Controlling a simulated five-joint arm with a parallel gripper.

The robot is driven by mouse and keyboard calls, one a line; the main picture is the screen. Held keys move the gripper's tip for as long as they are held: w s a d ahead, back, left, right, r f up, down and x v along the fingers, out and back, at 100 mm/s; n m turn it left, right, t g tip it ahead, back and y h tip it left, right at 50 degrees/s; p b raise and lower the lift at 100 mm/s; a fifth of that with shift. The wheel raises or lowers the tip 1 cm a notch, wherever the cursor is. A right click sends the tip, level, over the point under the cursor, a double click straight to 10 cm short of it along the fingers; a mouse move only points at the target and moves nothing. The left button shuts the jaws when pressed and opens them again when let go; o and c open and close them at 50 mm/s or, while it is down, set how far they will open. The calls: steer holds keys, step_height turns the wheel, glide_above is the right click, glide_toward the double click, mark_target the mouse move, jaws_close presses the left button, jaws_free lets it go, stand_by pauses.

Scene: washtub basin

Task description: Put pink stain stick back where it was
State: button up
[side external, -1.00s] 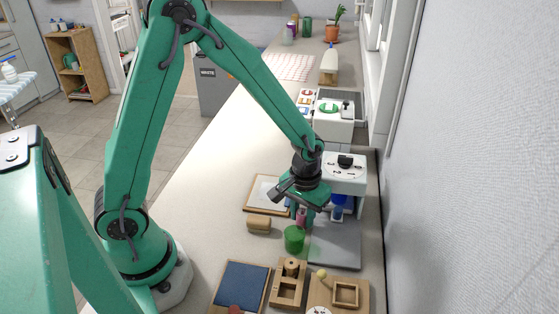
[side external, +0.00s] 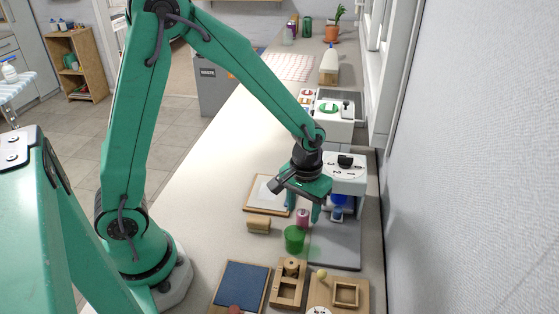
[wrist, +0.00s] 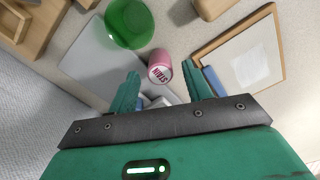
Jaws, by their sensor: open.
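The pink stain stick (side external: 302,217) appears to stand upright on the counter, behind the green cup (side external: 294,239) and at the left edge of a grey slab. In the wrist view, the stick (wrist: 160,66) shows its pink end and a "STAIN" label. My gripper (side external: 303,208) is open and empty, just above the stick. In the wrist view its two fingers (wrist: 160,72) are spread, with the stick seen between their tips and apart from both. The stick's foot is partly hidden.
The grey slab (side external: 335,247) lies under a white machine (side external: 345,172) with a blue part, close to the right. A framed board (side external: 264,188) and a wooden block (side external: 258,224) lie left. Wooden trays (side external: 288,284) stand in front. The counter at far left is clear.

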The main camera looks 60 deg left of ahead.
mark_target(300, 213)
step_height(300, 213, up, 10)
steer(key=shift+f, duration=0.15)
stand_by(0.3)
stand_by(0.5)
steer(key=s+a+r+m+t, duration=0.2)
steer(key=s+a+r, duration=0.1)
steer(key=s+r, duration=0.2)
steer(key=s+a+r+m+t, duration=0.1)
steer(key=s+a+r+t, duration=0.2)
steer(key=s+r, duration=0.2)
steer(key=s, duration=0.3)
steer(key=shift+s+m+t, duration=0.15)
steer(key=shift+m+t, duration=0.15)
steer(key=shift+m, duration=0.1)
